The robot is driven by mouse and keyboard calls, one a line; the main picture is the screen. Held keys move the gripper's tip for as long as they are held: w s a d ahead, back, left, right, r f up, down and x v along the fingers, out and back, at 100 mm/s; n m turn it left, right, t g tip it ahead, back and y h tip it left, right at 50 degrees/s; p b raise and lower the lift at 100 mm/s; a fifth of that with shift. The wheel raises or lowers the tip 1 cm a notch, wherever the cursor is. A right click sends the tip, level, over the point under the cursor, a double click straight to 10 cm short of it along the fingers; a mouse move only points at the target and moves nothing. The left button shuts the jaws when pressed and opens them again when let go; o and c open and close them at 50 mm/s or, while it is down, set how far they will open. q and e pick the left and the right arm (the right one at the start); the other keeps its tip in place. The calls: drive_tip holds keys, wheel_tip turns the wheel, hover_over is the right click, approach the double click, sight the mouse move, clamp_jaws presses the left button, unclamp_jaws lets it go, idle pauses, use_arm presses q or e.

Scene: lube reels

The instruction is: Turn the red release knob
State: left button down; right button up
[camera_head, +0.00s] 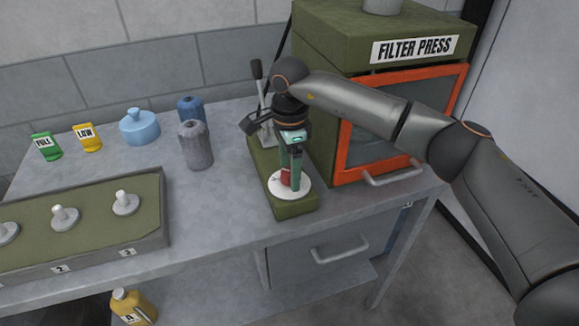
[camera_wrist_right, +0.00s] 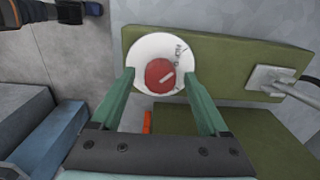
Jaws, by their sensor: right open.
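The red release knob (camera_wrist_right: 160,76) sits on a round white dial (camera_wrist_right: 148,47) with small dark lettering. A pale line runs across the knob's face. The dial is mounted on a green base (camera_head: 300,204) at the table's front edge. My right gripper (camera_wrist_right: 160,78) points down over the dial, its two green fingers apart on either side of the knob. I cannot tell whether the fingers touch it. In the head view the knob (camera_head: 286,178) is partly hidden by the fingers. My left gripper is in neither view.
The filter press (camera_head: 410,85) with its orange door frame stands right of the base. Grey (camera_head: 196,146) and blue (camera_head: 191,108) canisters stand to the left, near a tray (camera_head: 110,245) with white pegs. Some tabletop between is clear.

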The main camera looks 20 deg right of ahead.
clamp_jaws()
idle(0.6)
